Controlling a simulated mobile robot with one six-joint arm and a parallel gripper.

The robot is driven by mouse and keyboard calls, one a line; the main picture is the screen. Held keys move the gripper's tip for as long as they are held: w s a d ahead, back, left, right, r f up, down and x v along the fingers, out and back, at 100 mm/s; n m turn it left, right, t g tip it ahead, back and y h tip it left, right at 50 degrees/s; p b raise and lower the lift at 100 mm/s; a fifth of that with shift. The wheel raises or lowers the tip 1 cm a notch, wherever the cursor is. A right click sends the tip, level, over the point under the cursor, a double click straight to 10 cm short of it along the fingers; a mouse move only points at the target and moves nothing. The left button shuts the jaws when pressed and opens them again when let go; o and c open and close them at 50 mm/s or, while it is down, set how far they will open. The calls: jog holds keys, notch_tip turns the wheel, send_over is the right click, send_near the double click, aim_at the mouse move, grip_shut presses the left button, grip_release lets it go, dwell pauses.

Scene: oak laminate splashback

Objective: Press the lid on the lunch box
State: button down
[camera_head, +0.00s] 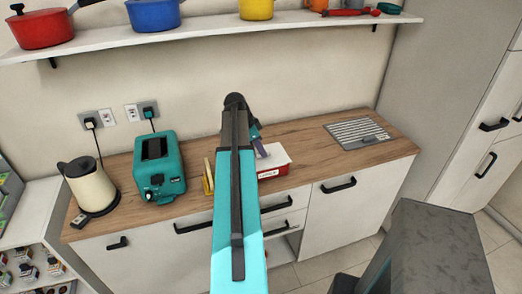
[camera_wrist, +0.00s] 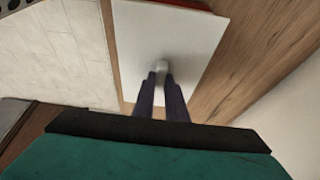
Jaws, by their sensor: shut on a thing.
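The lunch box (camera_head: 273,172) stands on the wooden counter, partly hidden behind my arm. Its front shows white with lettering and red. The white lid (camera_wrist: 190,30) fills the upper middle of the wrist view, with a small round pale knob (camera_wrist: 162,66) on it. A strip of red (camera_wrist: 180,4) shows past the lid's far edge. My gripper (camera_wrist: 161,78) is shut on the knob, its two dark fingers close together. In the head view my gripper (camera_head: 259,147) is at the box's top, partly hidden by my arm. I cannot tell whether the lid is fully seated.
A teal toaster (camera_head: 160,168) and a cream kettle (camera_head: 88,183) stand on the counter to the left. A yellow item (camera_head: 208,178) is just left of my arm. A metal drain grid (camera_head: 357,132) lies to the right. A shelf (camera_head: 210,37) with pots runs above.

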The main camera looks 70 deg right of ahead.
dwell(0.3)
jog(key=c, duration=1.2)
grip_release()
jog(key=shift+r, duration=0.1)
jog(key=shift+r+p, duration=1.6)
jog(key=shift+r, duration=1.8)
grip_shut()
jog(key=shift+f+b, duration=1.45)
jog(key=shift+f, duration=1.05)
